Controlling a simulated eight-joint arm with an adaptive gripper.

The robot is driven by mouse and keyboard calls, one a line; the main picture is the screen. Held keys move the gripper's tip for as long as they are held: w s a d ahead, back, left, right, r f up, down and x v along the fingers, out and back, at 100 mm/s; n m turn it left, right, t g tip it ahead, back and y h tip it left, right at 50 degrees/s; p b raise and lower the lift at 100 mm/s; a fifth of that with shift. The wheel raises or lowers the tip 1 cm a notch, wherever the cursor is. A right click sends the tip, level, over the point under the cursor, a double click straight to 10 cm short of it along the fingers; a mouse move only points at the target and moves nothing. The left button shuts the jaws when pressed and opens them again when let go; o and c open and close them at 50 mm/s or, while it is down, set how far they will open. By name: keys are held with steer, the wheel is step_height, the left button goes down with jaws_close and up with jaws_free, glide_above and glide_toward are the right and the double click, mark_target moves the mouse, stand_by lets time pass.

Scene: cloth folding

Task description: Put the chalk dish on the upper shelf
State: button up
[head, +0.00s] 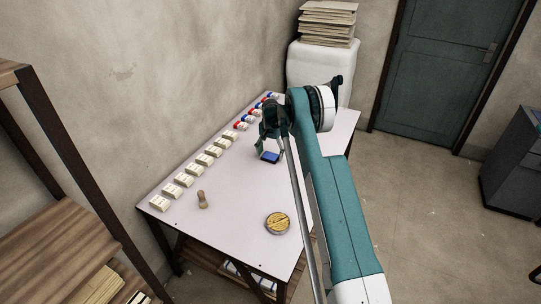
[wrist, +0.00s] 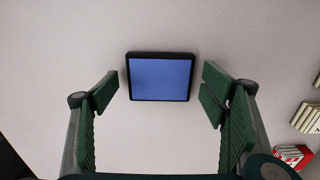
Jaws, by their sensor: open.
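My gripper (head: 268,142) is open over the table (head: 240,190). A blue rectangular thing with a black rim (head: 270,157) lies flat below it. In the wrist view, this blue thing (wrist: 160,79) is just ahead of and between my spread green fingers (wrist: 161,92), with a gap on each side. A round dish with a yellowish top (head: 277,223) stands near the table's front edge. I cannot tell for sure which of the two is the chalk dish. A wooden shelf unit at the left has an upper board (head: 8,76) and a lower board (head: 50,235).
A row of small pale blocks (head: 184,180) and red and blue items (head: 240,126) lines the table's wall side. A small wooden-handled thing (head: 202,199) is near that row. The table's middle is clear. Stacked folders (head: 328,22) top a white block behind.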

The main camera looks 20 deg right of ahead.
mark_target(270, 156)
step_height(270, 156, up, 12)
steer(key=shift+p, duration=0.4)
stand_by(0.5)
